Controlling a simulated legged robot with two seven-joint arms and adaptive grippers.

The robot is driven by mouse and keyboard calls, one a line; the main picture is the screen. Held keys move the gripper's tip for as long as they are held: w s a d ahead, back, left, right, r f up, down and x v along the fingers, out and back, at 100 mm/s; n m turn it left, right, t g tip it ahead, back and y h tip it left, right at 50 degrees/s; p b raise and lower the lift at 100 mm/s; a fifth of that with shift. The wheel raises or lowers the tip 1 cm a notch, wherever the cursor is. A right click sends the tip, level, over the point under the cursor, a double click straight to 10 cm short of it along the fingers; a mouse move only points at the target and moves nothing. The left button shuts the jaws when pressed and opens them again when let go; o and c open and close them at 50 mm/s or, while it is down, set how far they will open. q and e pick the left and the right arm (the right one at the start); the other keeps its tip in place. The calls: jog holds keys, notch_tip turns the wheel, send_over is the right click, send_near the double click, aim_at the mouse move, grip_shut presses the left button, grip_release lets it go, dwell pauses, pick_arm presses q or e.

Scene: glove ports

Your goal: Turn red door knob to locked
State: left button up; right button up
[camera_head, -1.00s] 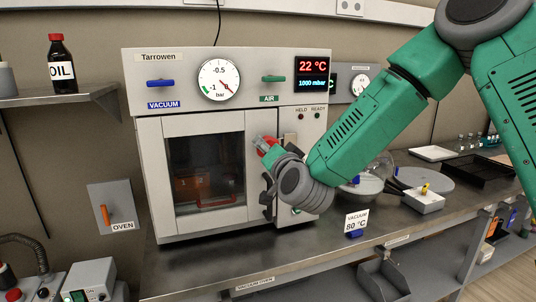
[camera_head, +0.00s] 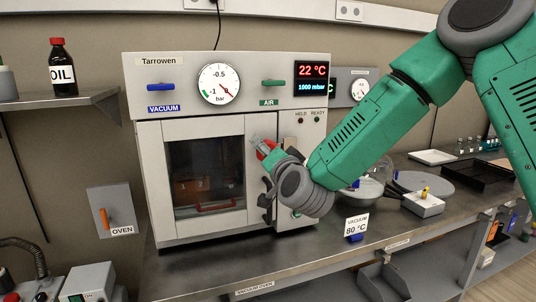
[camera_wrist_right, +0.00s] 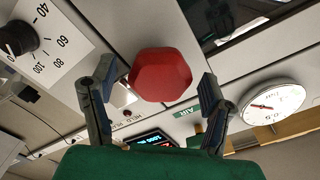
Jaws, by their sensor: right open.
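The red door knob (camera_wrist_right: 160,75) is a faceted red knob on the front of the vacuum oven (camera_head: 150,150). In the right wrist view it lies between the two fingers of my right gripper (camera_wrist_right: 155,95), which are open and apart from it on both sides. In the head view the red knob (camera_head: 265,147) shows only partly, at the right edge of the oven door, with my right gripper (camera_head: 268,165) in front of it. My left gripper is not in view.
A blue VACUUM handle (camera_head: 160,86) and a green AIR handle (camera_head: 274,83) sit on the panel above the door. A round gauge (camera_head: 219,83) is between them. A glass dome (camera_head: 372,180) and a white box (camera_head: 423,204) stand on the bench at right.

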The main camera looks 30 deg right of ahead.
jog(key=v, duration=0.7)
jog(key=shift+s, duration=0.2)
jog(key=shift+f, duration=0.1)
jog(key=s+a+f+n+g+y, duration=0.2)
jog(key=s+f+g, duration=0.1)
jog(key=f, duration=0.6)
jog(key=s+a+f+n+g+y, duration=0.1)
jog(key=s+a+f+n+g, duration=0.15)
jog(key=f, duration=0.65)
jog(key=s+a+f+n+g+y, duration=0.2)
jog(key=s+f+n, duration=0.1)
jog(key=f, duration=0.5)
jog(key=s+f+n+g, duration=0.2)
jog(key=s+f+g, duration=0.2)
jog(key=s+f, duration=0.4)
jog(key=s+f+n+g, duration=0.3)
jog(key=s+f, duration=0.6)
jog(key=s, duration=0.7)
jog(key=shift+a+f+g, duration=0.3)
jog(key=shift+a+g, duration=0.2)
jog(key=shift+g, duration=0.75)
jog(key=shift+w, duration=0.15)
